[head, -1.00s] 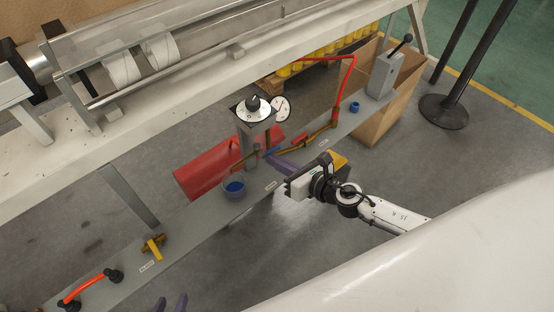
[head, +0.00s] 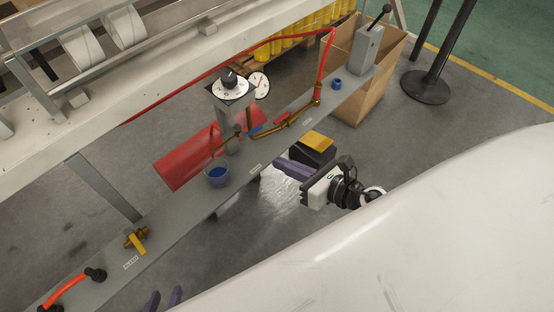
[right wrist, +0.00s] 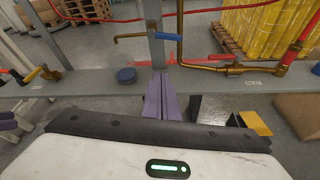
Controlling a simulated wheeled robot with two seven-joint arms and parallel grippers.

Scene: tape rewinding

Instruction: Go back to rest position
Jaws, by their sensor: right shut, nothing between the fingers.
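My right gripper (head: 280,164) has purple fingers pressed together with nothing between them. It is just in front of the grey beam, apart from the blue-handled valve (head: 255,130). In the right wrist view its fingers (right wrist: 158,82) point toward the beam and overlap it in the picture. My left gripper (head: 165,295) shows only as two purple fingertips at the bottom edge of the head view. The tips are spread apart with nothing seen between them; the rest is hidden.
The grey beam (head: 190,205) carries a blue cup (head: 216,175), a dial post (head: 234,105), brass pipes and a yellow-handled valve (head: 138,238). A cardboard box (head: 345,95) and black post base (head: 428,87) stand beyond.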

